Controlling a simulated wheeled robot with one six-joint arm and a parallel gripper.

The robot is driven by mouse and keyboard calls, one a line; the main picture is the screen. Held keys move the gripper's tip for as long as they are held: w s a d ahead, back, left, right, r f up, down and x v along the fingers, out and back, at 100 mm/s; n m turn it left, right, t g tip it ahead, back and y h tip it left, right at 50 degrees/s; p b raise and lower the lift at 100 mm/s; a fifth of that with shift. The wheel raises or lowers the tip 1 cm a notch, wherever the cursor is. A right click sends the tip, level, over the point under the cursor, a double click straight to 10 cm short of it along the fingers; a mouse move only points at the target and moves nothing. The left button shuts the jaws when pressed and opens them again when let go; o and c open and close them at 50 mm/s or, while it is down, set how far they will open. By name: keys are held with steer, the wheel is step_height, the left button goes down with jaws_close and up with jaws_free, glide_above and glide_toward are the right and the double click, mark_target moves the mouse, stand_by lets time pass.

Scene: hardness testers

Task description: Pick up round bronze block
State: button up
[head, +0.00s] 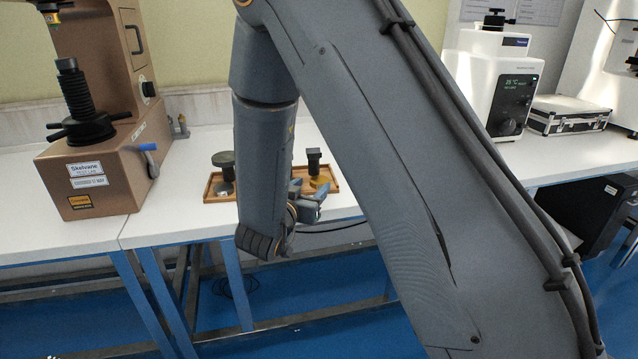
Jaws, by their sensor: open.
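A yellow-bronze piece (320,182), which looks like the round bronze block, sits in the right part of a shallow wooden tray (335,180) on the white bench. Its exact shape is hard to tell at this size. A dark post-like part (313,158) stands right beside or behind it. My gripper (316,201) is at the tray's front edge, just in front of and slightly left of the bronze piece in the picture. It is open and appears empty; its fingers are small and partly hidden by my wrist. My arm hides the middle of the tray.
The tray's left part holds a dark round-topped piece (223,160) and a silver disc (224,188). At right are a white tester (490,80) and a silver case (568,114).

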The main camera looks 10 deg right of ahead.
mark_target(318, 182)
steer(key=x, duration=0.4)
steer(key=shift+d+f, duration=0.15)
steer(key=shift+f, duration=0.05)
jaws_close()
